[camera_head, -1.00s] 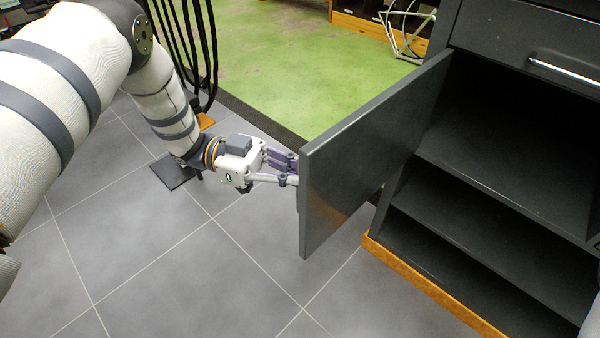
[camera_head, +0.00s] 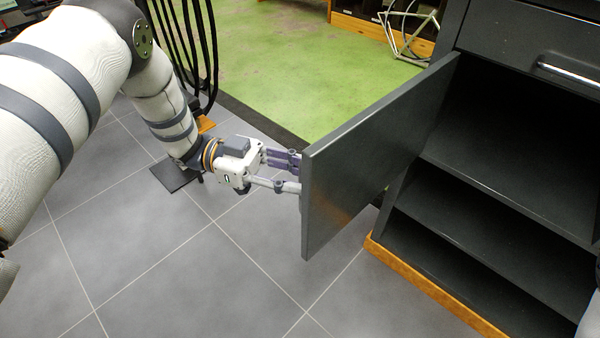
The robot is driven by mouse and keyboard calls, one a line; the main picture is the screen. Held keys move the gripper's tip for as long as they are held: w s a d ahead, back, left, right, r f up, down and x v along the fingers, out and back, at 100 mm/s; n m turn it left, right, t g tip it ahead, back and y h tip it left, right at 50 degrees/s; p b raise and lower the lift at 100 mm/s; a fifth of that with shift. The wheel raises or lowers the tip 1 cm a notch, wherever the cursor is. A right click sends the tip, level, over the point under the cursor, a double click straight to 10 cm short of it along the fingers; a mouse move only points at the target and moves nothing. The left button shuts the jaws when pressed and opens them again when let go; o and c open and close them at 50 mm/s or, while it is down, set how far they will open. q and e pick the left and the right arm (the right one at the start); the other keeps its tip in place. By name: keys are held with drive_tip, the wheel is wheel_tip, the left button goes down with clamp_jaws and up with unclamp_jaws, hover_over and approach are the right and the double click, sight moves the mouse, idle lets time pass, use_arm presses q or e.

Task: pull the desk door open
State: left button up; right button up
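The dark grey desk door (camera_head: 365,160) stands wide open, swung out from the desk (camera_head: 482,75) on its left side. Inside the desk, empty shelves (camera_head: 500,170) are exposed. My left gripper (camera_head: 292,172) is at the door's outer face near its free edge. Its fingers reach behind the door edge, so the fingertips and any handle there are hidden. I cannot tell whether the fingers are closed on anything. My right gripper is not in view.
A drawer with a metal handle (camera_head: 568,74) sits above the open compartment. An orange-brown base strip (camera_head: 430,290) runs along the desk bottom. Black hanging cables (camera_head: 190,45) and a bike frame (camera_head: 412,35) are at the back. The grey tiled floor (camera_head: 190,270) in front is clear.

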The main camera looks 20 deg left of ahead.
use_arm(q)
drive_tip(key=shift+w, duration=0.1)
drive_tip(key=a, duration=1.2)
drive_tip(key=shift+s, duration=0.45)
